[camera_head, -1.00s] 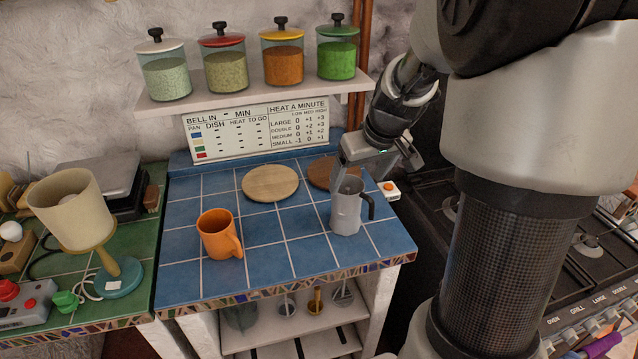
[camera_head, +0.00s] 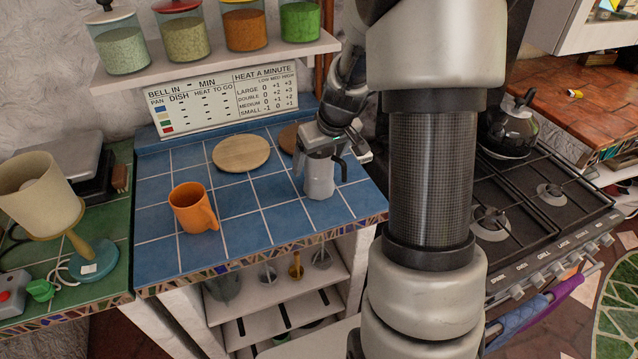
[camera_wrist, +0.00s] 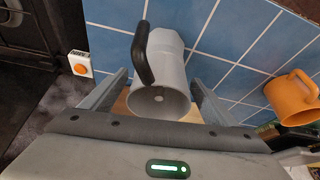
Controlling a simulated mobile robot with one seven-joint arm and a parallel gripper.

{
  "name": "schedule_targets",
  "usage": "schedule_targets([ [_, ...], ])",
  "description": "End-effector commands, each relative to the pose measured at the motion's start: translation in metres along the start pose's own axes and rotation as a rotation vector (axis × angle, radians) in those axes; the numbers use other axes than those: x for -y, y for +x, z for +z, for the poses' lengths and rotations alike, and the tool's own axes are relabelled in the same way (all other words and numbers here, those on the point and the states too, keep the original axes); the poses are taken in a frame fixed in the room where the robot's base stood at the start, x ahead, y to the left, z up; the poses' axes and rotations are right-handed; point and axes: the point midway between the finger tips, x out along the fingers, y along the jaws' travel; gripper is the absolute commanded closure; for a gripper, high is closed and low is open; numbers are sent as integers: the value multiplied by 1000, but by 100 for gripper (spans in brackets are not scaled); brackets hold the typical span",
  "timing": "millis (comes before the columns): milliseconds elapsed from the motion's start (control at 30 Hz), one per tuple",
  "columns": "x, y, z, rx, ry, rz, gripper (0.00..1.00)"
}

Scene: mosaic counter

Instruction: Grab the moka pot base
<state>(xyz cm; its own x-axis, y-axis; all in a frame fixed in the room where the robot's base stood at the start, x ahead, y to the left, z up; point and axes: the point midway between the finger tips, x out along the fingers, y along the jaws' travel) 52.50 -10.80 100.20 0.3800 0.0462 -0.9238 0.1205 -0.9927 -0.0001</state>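The moka pot base (camera_head: 319,180) is a grey, faceted, open-topped vessel with a black handle, standing upright near the right side of the blue tiled counter (camera_head: 255,215). My gripper (camera_head: 322,155) is at its upper part. In the wrist view my gripper (camera_wrist: 158,100) is open, with one finger on each side of the pot's rim and visible gaps between. The pot base (camera_wrist: 165,55) shows its hollow inside and its handle at the upper left. The head view does not clearly show the fingertips.
An orange mug (camera_head: 190,210) stands to the left on the counter. A round wooden board (camera_head: 241,153) lies behind, and a darker one (camera_head: 289,138) is partly hidden by my arm. A stove (camera_head: 535,205) with a kettle (camera_head: 512,128) is at the right.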

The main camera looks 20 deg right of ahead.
Motion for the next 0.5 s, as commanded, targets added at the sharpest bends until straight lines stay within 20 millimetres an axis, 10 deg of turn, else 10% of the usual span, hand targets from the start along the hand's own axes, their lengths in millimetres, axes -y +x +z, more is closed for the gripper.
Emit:
schedule_targets([
  [400, 0, 0, 0, 0, 0, 0, 88],
  [500, 0, -1, -1, -3, 0, 1, 89],
])
